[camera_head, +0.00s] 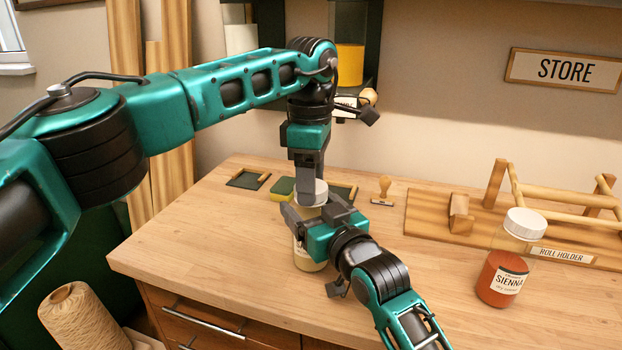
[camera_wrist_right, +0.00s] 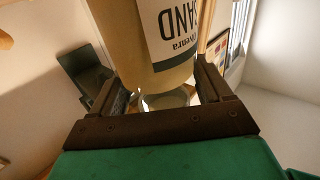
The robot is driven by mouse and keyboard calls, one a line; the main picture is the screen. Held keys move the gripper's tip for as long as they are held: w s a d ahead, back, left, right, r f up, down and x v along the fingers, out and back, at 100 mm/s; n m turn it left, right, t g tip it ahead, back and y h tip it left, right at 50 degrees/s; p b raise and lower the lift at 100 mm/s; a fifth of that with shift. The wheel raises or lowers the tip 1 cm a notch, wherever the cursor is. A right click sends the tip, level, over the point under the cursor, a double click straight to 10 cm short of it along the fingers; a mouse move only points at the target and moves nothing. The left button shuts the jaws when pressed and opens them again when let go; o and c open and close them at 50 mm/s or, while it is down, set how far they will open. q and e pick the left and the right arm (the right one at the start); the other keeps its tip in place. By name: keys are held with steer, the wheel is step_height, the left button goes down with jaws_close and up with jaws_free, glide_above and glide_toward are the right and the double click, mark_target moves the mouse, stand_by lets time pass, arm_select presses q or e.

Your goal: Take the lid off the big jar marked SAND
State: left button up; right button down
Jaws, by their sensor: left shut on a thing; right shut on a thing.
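The big jar (camera_head: 308,262) stands upright on the table, with pale sand-coloured contents. Its label (camera_wrist_right: 180,25), reading SAND, shows upside down in the right wrist view. My right gripper (camera_head: 318,218) is shut around the jar's upper part; in the right wrist view its fingers (camera_wrist_right: 165,98) stand on both sides of the jar. My left gripper (camera_head: 308,180) points down from above and is shut on the pale lid (camera_head: 318,194) at the jar's top. The grippers hide much of the lid and neck, so I cannot tell whether the lid is loose.
A SIENNA jar (camera_head: 503,275) with a white lid stands at the right, near the wooden roll holder (camera_head: 440,215). A stamp (camera_head: 383,190), a green-yellow sponge (camera_head: 282,189) and a dark tile (camera_head: 248,179) lie behind. The table's front left is clear.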

arm_select(q)
steer(key=n, duration=0.6)
arm_select(e)
steer(key=shift+f, duration=0.1)
arm_select(q)
steer(key=n, duration=0.3)
steer(key=shift+n, duration=0.3)
steer(key=n, duration=0.7)
steer(key=shift+n, duration=0.4)
steer(key=n, duration=0.5)
steer(key=shift+n, duration=0.3)
steer(key=n, duration=0.3)
steer(key=shift+n, duration=0.3)
steer(key=n, duration=0.3)
steer(key=shift+n, duration=0.4)
steer(key=n, duration=0.4)
steer(key=shift+r+n, duration=0.1)
steer(key=shift+n, duration=0.2)
